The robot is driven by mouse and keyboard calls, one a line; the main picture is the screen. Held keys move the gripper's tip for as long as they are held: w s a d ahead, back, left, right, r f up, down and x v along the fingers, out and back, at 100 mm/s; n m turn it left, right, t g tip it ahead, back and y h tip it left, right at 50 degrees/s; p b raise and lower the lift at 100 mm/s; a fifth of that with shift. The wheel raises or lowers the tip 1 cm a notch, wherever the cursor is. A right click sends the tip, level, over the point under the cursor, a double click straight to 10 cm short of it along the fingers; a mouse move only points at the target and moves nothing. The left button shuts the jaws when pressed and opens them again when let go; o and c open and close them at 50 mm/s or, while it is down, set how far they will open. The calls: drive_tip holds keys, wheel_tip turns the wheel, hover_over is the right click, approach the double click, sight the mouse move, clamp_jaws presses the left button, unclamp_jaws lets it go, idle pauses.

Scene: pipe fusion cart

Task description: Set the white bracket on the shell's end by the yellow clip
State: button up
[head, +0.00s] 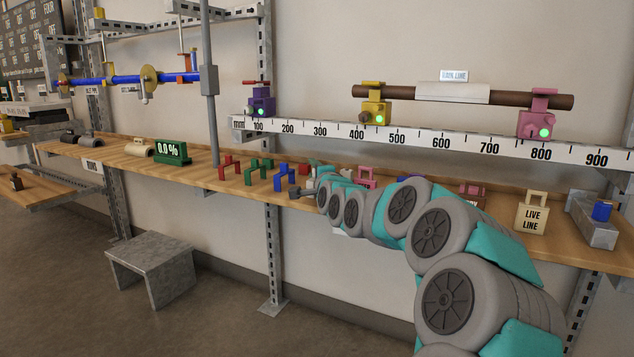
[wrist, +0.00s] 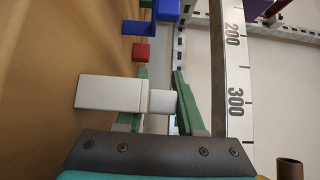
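The white bracket (wrist: 108,93) is in the wrist view, a pale wide block with a narrower stub between my gripper's (wrist: 161,78) green fingers. The fingers look closed on it; the wide part covers some of the left finger. I cannot tell if it touches the bench. In the head view my arm mostly hides the bracket. The white shell (head: 452,94) sits around the middle of the brown pipe (head: 405,93), above the ruler rail. The yellow clip (head: 375,108) holds the pipe left of the shell, apart from the shell's left end.
A pink clip (head: 539,120) holds the pipe's right end; a purple clip (head: 261,100) stands left on the rail (head: 420,137). Red, green and blue brackets (head: 262,168) stand on the bench left of my gripper. A grey post (head: 209,90) rises farther left.

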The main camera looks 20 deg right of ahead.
clamp_jaws()
drive_tip(key=shift+r, duration=0.15)
drive_tip(key=shift+r+p, duration=0.35)
drive_tip(key=shift+r, duration=0.5)
